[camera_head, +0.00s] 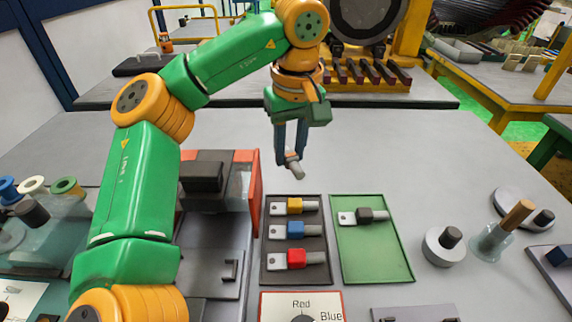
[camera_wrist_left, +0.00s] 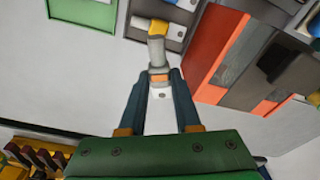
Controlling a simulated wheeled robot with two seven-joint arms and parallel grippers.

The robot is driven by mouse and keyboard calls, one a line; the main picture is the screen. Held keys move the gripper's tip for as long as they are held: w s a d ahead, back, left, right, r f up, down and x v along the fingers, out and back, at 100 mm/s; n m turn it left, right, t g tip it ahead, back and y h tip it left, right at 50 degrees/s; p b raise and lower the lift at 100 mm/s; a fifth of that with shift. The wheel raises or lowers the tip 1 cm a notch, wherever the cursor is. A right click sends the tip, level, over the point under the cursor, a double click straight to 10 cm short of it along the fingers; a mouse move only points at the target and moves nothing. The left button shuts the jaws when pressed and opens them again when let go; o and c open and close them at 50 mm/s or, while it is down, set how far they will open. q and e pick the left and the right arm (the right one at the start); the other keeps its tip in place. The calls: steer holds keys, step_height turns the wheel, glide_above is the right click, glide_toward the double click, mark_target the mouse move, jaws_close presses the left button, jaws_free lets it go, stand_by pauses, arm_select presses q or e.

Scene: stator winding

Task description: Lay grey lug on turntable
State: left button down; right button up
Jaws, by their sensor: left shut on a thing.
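My left gripper (camera_head: 291,158) is shut on a small pale grey lug-like piece (camera_head: 294,168), held tilted above the grey bench. In the left wrist view my left gripper's fingertips (camera_wrist_left: 159,80) close on the piece, whose grey barrel (camera_wrist_left: 157,52) points away from the palm. An orange patch shows between the fingertips. A lug with a dark grey collar (camera_head: 366,216) lies in a green tray (camera_head: 355,245). I cannot tell for certain which thing is the turntable; a partly cut-off dial sits on a red-edged board marked Red and Blue (camera_head: 275,304). My right gripper is out of view.
A dark tray (camera_head: 296,275) holds lugs with yellow (camera_head: 295,206), blue (camera_head: 295,229) and red (camera_head: 296,258) collars. An orange-sided machine (camera_head: 256,195) stands left of it. Round parts (camera_head: 444,246) stand at the right. The bench behind the trays is clear.

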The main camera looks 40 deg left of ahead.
arm_select(q)
glide_above(289, 177)
steer(key=f, duration=0.4)
steer(key=f+p, duration=0.1)
steer(key=f, duration=0.1)
steer(key=shift+s+d, duration=0.25)
steer(key=shift+d, duration=0.05)
step_height(289, 177, down, 3)
steer(key=shift+w+a+f, duration=0.15)
steer(key=shift+f, duration=0.25)
steer(key=shift+f+b, duration=0.15)
steer(key=shift+b, duration=0.15)
steer(key=c, duration=0.6)
jaws_free()
